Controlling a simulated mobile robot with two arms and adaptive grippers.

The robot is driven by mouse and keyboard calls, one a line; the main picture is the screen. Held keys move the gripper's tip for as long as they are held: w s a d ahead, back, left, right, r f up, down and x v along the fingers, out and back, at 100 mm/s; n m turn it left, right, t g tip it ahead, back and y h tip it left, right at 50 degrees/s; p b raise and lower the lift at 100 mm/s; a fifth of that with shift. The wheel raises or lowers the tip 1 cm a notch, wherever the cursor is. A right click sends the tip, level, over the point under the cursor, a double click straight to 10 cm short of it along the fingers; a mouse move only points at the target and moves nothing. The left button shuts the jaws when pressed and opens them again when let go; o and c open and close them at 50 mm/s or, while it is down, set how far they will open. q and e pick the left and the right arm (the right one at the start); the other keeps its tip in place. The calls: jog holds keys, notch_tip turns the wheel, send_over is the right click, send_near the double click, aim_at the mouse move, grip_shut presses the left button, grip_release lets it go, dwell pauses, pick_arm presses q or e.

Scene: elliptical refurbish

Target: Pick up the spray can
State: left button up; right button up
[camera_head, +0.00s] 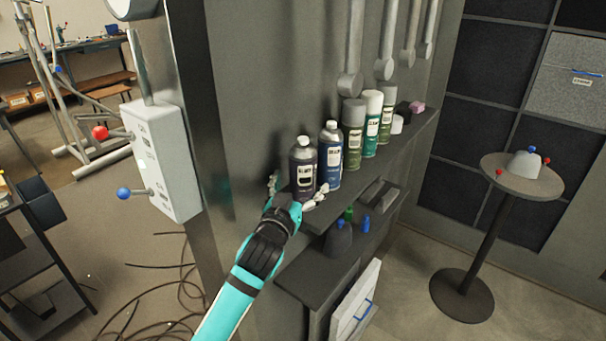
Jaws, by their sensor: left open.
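Several spray cans stand upright in a row on a narrow dark wall shelf (413,134). The nearest is a dark purple-grey can (303,174) with a pale cap. Beside it stand a blue can (331,150), a green-grey can (353,137) and a green can with a white cap (372,126). My left gripper (299,193) is at the near end of the shelf, low beside the nearest can. Its fingers are open, one on the left of that can and one at its right front. I cannot tell whether they touch it. My right gripper does not show.
Small pink and dark items (416,107) lie at the shelf's far end. A lower ledge (309,276) holds a dark rounded object (337,242) and small bottles. Left is a grey control box (161,160) with coloured knobs. A round pedestal table (523,177) stands at right, with open floor between.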

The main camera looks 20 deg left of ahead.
aim_at(303, 176)
pick_arm(q)
jog(key=w, duration=0.4)
jog(key=shift+a+r+p, duration=0.1)
jog(key=shift+r+p, duration=0.1)
jog(key=shift+p, duration=0.2)
jog(key=shift+s, duration=0.1)
jog(key=c, duration=1.3)
jog(key=shift+c, duration=0.5)
jog(key=shift+r, duration=0.2)
